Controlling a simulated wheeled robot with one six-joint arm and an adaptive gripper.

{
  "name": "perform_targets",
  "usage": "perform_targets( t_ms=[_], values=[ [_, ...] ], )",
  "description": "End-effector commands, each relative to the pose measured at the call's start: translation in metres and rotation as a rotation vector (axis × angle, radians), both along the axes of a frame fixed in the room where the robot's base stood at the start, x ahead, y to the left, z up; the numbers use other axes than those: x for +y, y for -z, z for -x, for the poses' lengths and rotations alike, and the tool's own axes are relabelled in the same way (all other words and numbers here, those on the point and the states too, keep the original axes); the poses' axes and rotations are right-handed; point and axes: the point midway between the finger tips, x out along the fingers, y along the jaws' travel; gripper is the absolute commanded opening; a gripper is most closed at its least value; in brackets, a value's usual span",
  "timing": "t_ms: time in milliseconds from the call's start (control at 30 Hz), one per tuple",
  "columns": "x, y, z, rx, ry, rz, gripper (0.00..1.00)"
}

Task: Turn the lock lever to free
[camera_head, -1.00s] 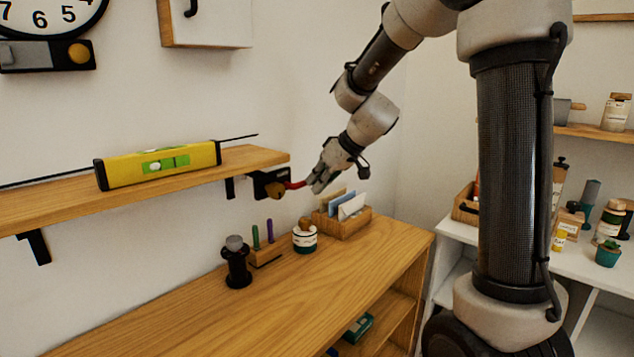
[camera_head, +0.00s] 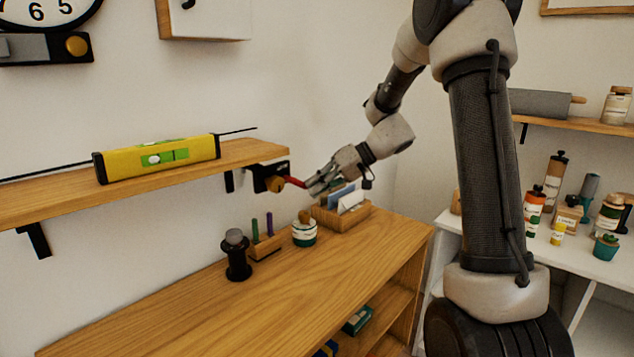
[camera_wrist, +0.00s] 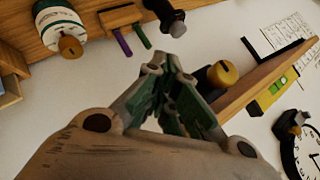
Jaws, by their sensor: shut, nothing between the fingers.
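The lock lever (camera_head: 293,181) is a short red handle. It sticks out to the right from a black lock housing (camera_head: 262,174) with a brass knob (camera_head: 275,184), at the right end of the wall shelf. My gripper (camera_head: 314,187) is shut and empty, with its fingertips right beside the lever's outer end. I cannot tell whether they touch it. In the wrist view, the gripper's green-padded fingers (camera_wrist: 170,66) meet near the middle, and the brass knob (camera_wrist: 222,73) shows just to their right. The red lever is hidden there.
A yellow spirit level (camera_head: 160,158) lies on the wooden shelf (camera_head: 60,195). Below, the wooden cabinet top (camera_head: 200,310) holds a dark grinder (camera_head: 237,258), a pen holder (camera_head: 266,247), a jar (camera_head: 304,233) and a letter box (camera_head: 345,218).

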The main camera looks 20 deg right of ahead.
Motion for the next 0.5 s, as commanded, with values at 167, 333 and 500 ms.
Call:
perform_targets(
  t_ms=[167, 333, 500],
  values=[
    [0.002, 0.008, 0.001, 0.077, 0.001, -0.129, 0.00],
    [0.005, 0.014, 0.003, 0.147, 0.000, -0.250, 0.00],
    [0.009, 0.019, 0.005, 0.216, 0.001, -0.368, 0.00]
  ],
)
